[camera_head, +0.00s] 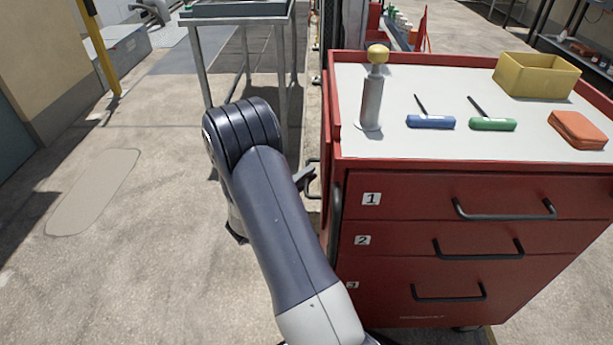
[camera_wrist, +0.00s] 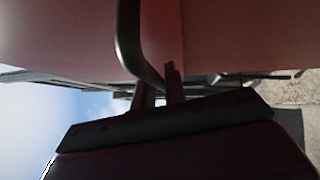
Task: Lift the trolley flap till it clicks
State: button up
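The red trolley (camera_head: 450,190) stands at the right in the head view, with a white top and numbered drawers. A red side panel, seemingly the flap, fills the top of the wrist view (camera_wrist: 225,35); in the head view its side is seen nearly edge-on. A dark curved handle (camera_wrist: 128,40) stands off this panel. My gripper (camera_wrist: 160,92) is at the handle's lower bend, its two fingers a small gap apart. The bar overlaps the left fingertip, so I cannot tell whether they grip it. In the head view, my gripper is by the trolley's left side, mostly hidden by my arm.
On the trolley top are a metal cylinder with yellow knob (camera_head: 373,90), a blue-handled tool (camera_head: 430,121), a green-handled tool (camera_head: 492,124), a yellow bin (camera_head: 537,75) and an orange case (camera_head: 577,130). A metal table (camera_head: 240,15) stands behind my arm.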

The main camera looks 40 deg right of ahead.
grip_shut()
jog(key=shift+a, duration=0.1)
